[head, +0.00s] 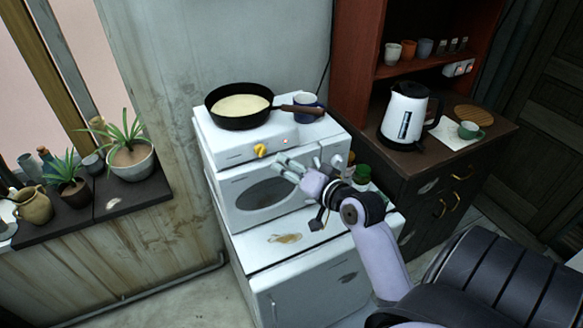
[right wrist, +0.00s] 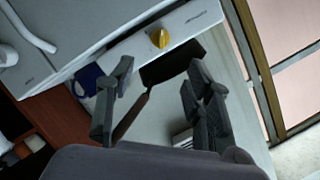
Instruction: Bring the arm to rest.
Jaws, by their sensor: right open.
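My right gripper (head: 281,165) is in front of the small white oven (head: 238,170), just below and to the right of its yellow knob (head: 260,150). In the right wrist view its two fingers (right wrist: 160,75) are spread apart with nothing held between them. The dark pan and its handle show behind the fingers there. My right arm reaches in from the lower right of the head view, bent over the white cabinet under the oven. My left gripper is in neither view.
A black pan (head: 228,121) with a pale round layer in it and a blue mug (head: 305,101) stand on the oven top. A white kettle (head: 405,110) and a green cup (head: 469,130) stand on the dark cabinet at right. Potted plants (head: 131,160) line the left ledge.

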